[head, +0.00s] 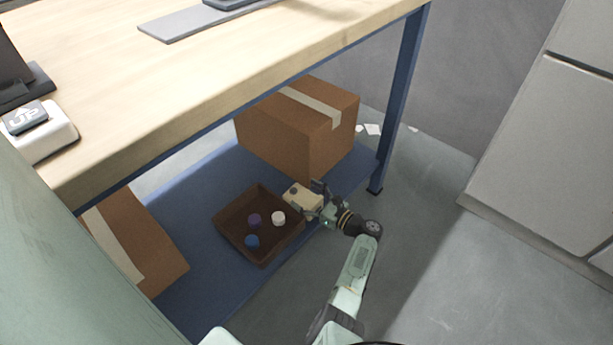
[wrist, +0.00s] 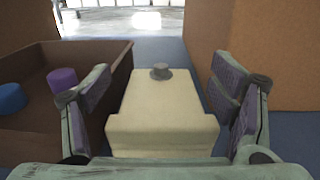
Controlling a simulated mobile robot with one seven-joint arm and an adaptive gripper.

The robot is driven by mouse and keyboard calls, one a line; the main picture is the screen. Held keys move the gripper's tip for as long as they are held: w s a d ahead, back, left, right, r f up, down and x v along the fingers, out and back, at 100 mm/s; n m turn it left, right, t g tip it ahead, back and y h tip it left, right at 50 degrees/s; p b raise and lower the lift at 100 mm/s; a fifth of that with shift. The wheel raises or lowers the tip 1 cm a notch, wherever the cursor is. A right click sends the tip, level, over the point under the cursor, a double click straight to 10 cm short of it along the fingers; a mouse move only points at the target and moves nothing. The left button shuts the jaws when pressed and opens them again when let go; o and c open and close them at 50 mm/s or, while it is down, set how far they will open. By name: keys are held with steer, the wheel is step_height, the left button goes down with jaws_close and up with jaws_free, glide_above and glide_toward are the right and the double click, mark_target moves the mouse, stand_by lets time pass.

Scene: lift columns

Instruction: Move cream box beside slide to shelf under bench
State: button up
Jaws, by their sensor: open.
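The cream box (head: 299,198) stands on the blue shelf (head: 187,262) under the bench, between the brown tray and the large cardboard box. It has a small grey knob on top, clear in the wrist view, where the cream box (wrist: 162,108) sits between my fingers. My gripper (head: 322,205) reaches in over the shelf's front edge. In the wrist view my gripper (wrist: 168,95) is open, with one finger on each side of the box and visible gaps at both. I cannot make out a slide.
A brown tray (head: 281,252) with several small round pieces is just left of the cream box. A large cardboard box (head: 272,140) stands behind right; another (head: 150,245) is at left. The wooden bench top (head: 190,75) hangs above, with a blue leg (head: 403,100) at right. Floor is clear at right.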

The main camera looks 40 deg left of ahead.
steer(key=d+p, duration=0.2)
steer(key=d, duration=0.9)
steer(key=shift+s+d+r+p, duration=0.15)
steer(key=shift+d+p, duration=0.15)
steer(key=shift+d, duration=0.05)
